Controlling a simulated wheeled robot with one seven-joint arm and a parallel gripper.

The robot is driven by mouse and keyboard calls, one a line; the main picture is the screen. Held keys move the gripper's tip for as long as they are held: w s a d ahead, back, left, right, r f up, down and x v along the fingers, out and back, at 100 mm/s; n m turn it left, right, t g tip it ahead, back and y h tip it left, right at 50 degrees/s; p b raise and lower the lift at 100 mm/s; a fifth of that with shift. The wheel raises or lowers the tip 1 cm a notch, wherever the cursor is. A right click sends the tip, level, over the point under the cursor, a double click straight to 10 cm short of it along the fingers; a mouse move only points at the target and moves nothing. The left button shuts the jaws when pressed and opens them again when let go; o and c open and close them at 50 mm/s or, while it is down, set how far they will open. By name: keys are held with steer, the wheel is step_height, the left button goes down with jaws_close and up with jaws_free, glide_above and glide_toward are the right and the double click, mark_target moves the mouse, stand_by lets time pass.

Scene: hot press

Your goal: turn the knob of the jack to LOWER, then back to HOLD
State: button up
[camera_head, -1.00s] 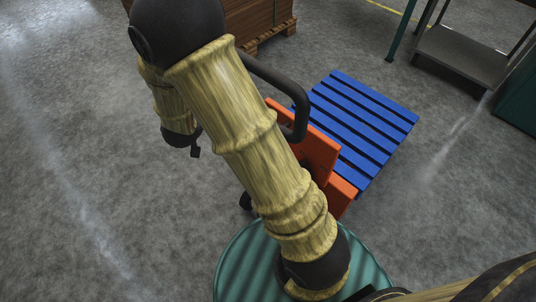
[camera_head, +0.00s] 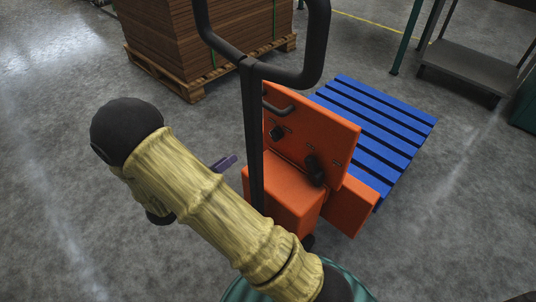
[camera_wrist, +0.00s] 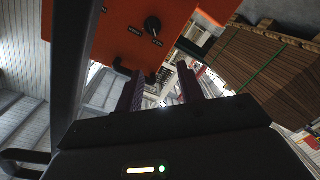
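The orange jack (camera_head: 288,203) stands upright with a tall black handle (camera_head: 256,120). The label words are too small to read. The wrist view shows a black knob (camera_wrist: 152,25) on the orange panel, with labels near it. My gripper (camera_wrist: 160,78) is open and empty, its two fingers apart below that knob and not touching it. In the head view a purple finger (camera_head: 223,163) shows left of the jack; the arm hides the rest.
A blue slatted pallet (camera_head: 385,120) lies behind the jack. A stack of brown boards (camera_head: 220,40) on a wooden pallet stands at the back left. A metal shelf (camera_head: 465,68) is at the back right. The black handle rises close to my arm. The left floor is clear.

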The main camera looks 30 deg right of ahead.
mark_target(271, 136)
steer(key=shift+s+a+f+g+h+b, duration=0.15)
steer(key=shift+s+f+h+b, duration=0.15)
steer(key=shift+f, duration=0.25)
steer(key=shift+s+d+f+g+h+b, duration=0.15)
steer(key=shift+s+f+h+b, duration=0.15)
steer(key=shift+f, duration=0.2)
steer(key=b+x, duration=0.2)
steer(key=x, duration=0.3)
steer(key=b+x, duration=0.3)
steer(key=x, duration=0.3)
steer(key=b+x, duration=0.3)
steer(key=x, duration=0.2)
steer(key=shift+w+d+f, duration=0.1)
steer(key=shift+d+f, duration=0.1)
steer(key=shift+f, duration=0.05)
steer(key=shift+w+d+r, duration=0.15)
steer(key=shift+d+r, duration=0.05)
steer(key=shift+d, duration=0.2)
steer(key=shift+c, duration=0.5)
jaws_close()
